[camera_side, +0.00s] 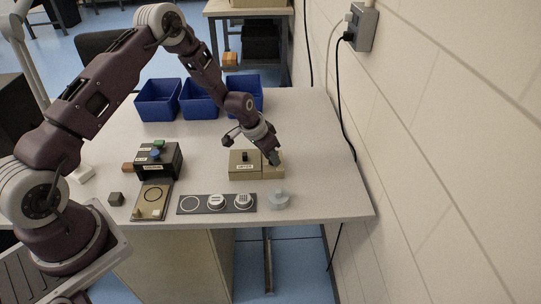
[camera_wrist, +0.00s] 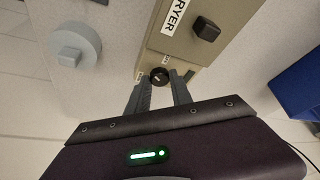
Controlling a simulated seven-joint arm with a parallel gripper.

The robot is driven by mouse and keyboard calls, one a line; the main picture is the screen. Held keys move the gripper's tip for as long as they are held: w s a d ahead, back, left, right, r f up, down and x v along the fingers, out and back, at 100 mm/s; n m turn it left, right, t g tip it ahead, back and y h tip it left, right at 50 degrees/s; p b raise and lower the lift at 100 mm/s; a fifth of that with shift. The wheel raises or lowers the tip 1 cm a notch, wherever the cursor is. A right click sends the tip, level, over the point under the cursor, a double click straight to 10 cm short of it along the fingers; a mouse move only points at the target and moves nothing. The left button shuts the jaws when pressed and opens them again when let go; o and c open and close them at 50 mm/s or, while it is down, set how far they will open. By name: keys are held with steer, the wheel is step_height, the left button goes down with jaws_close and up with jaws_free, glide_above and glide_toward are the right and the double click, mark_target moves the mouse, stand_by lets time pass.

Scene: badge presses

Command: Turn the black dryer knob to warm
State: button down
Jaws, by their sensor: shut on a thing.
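The dryer (camera_side: 245,171) is a tan box unit on the table, and its label reads "DRYER" in the wrist view (camera_wrist: 188,38). A round black knob (camera_wrist: 159,76) sits at its lower end, with small white labels around it that are too small to read. The knob bears a light mark; I cannot tell which label it points to. My gripper (camera_wrist: 160,84) is shut on this round knob, one finger on each side. In the side view my gripper (camera_side: 274,160) reaches down onto the right part of the unit and hides the knob.
A second, square black knob (camera_wrist: 206,27) stands on the larger box part. A grey round piece (camera_side: 278,201) lies near the front edge. A dark strip with discs (camera_side: 230,209), a black press (camera_side: 160,163) and blue bins (camera_side: 158,106) are around. The wall is at right.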

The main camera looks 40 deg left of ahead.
mark_target(279, 171)
steer(key=n+y, duration=0.1)
steer(key=n, duration=0.1)
steer(key=n+y, duration=0.1)
steer(key=n, duration=0.4)
steer(key=shift+w+d+g+y, duration=0.1)
steer(key=shift+d+g+y, duration=0.2)
steer(key=shift+d+y, duration=0.1)
steer(key=n+g+y, duration=0.1)
steer(key=n, duration=0.3)
steer(key=shift+w+d+n, duration=0.1)
steer(key=shift+n, duration=0.3)
steer(key=shift+w+n+g+y, duration=0.1)
steer(key=shift+n+g+y, duration=0.5)
steer(key=shift+n, duration=1.2)
steer(key=c, duration=1.1)
jaws_free()
steer(key=shift+c, duration=0.2)
steer(key=shift+r, duration=0.1)
steer(key=v, duration=0.6)
steer(key=shift+d, duration=0.1)
steer(key=shift+d+r, duration=0.1)
steer(key=shift+r, duration=0.35)
